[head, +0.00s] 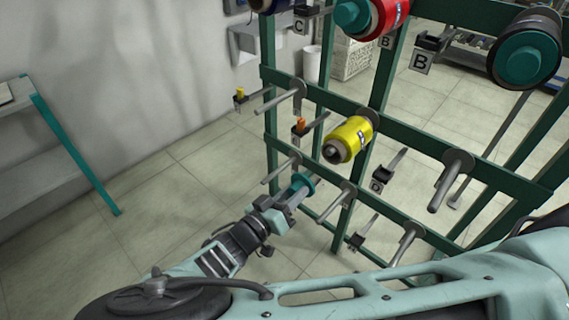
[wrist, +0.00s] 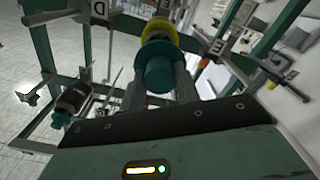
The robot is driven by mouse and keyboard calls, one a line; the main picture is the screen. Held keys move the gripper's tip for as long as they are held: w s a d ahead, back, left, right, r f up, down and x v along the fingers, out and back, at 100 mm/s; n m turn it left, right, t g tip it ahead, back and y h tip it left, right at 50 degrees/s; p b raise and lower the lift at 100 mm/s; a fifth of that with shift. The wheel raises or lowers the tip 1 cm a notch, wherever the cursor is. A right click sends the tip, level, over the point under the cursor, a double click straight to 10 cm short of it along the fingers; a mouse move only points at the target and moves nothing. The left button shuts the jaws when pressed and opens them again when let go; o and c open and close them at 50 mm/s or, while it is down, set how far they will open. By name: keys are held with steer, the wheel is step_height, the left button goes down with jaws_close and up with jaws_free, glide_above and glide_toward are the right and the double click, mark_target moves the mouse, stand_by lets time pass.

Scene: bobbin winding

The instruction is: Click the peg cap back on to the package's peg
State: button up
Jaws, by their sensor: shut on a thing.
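My gripper (head: 286,203) is shut on a teal peg cap (head: 303,183), held in front of the rack, below and left of the yellow package. The cap also shows between the fingers in the wrist view (wrist: 160,74). The yellow package (head: 352,137) sits on a rack peg, and its bare dark end (head: 332,153) faces me. In the wrist view the yellow package (wrist: 158,30) is behind the cap, partly hidden by it. The cap and package look apart in the head view.
The green rack (head: 382,75) carries several bare pegs, including one (head: 334,205) close right of my gripper. A red package (head: 388,15) and a dark package (head: 548,40) hang above, both with teal caps. A shelf (head: 75,150) stands left; the floor between is clear.

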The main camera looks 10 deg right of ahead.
mark_target(301, 176)
steer(key=a+r, duration=0.1)
steer(key=s+a+r+p, duration=0.1)
steer(key=r, duration=0.1)
steer(key=shift+r+p, duration=0.15)
steer(key=shift+p, duration=0.15)
steer(key=p+x, duration=0.1)
steer(key=x, duration=0.5)
steer(key=shift+w+d+p, duration=0.1)
steer(key=shift+p, duration=0.25)
steer(key=shift+w+d, duration=0.15)
steer(key=shift+w+d, duration=0.25)
steer(key=shift+d, duration=0.1)
steer(key=shift+w+d, duration=0.4)
steer(key=shift+d, duration=0.2)
steer(key=shift+w+d, duration=0.15)
steer(key=shift+d, duration=0.15)
steer(key=shift+x, duration=1.45)
steer(key=shift+w+d, duration=0.25)
steer(key=shift+d, duration=0.15)
